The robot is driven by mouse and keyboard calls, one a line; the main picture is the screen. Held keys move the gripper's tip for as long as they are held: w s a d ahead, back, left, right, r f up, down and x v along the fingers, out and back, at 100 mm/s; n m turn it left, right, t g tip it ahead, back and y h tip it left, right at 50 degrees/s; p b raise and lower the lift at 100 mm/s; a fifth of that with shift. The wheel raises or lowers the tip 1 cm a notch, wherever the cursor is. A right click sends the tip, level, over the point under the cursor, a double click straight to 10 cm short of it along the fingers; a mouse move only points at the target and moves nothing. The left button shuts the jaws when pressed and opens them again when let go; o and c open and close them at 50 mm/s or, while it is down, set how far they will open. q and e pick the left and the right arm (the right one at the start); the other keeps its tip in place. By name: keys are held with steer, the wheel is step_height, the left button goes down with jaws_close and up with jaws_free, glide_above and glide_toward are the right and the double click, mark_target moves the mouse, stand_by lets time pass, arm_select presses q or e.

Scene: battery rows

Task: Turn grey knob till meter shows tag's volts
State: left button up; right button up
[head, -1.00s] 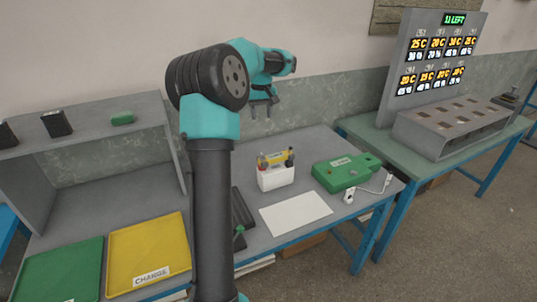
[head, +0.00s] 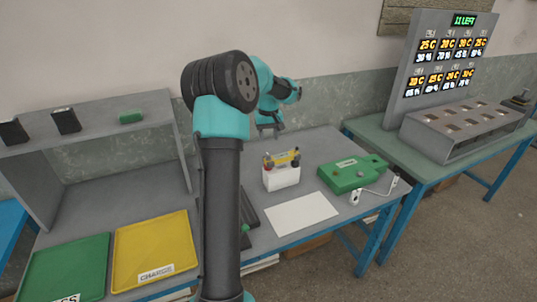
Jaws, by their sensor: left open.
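My left gripper (head: 270,130) is open and empty, in the air above the back of the bench, behind a white box (head: 281,179). The box holds a yellow item and small red and dark parts at its top. To its right lies a green box (head: 352,174) with a pale label and small knob-like parts on top; a light cable runs from it to two white ends. I cannot make out which part is the grey knob, or any meter reading or tag volts. My right gripper is not in view.
A white sheet (head: 302,213) lies in front of the white box. Yellow (head: 193,257) and green (head: 98,270) trays lie at the left, below a grey shelf (head: 100,134). My left arm hides part of a dark object (head: 249,212). A display board (head: 432,70) stands at the right.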

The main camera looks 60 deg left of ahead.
mark_target(269, 157)
arm_select(q)
step_height(269, 157, down, 8)
steer(key=shift+f, duration=0.25)
jaws_close()
stand_by(0.6)
